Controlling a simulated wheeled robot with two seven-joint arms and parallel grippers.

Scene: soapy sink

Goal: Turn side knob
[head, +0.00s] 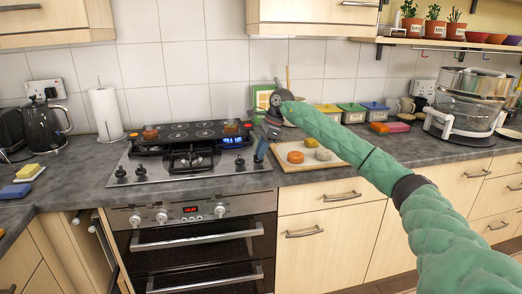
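My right arm comes in from the right, and its dark gripper (262,151) points down at the right edge of the gas hob (190,174). Its fingers are small here and I cannot tell whether they are open or shut. A black hob knob (240,161) stands just left of the gripper, with a small gap visible. Two more black knobs, the left one (120,172) and its neighbour (140,169), sit at the hob's left side. The oven front below has several pale knobs, among them a left one (135,220) and a right one (220,211). My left gripper is not in view.
A paper roll (106,113) and kettle (43,124) stand left. A steamer (462,108) stands right.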

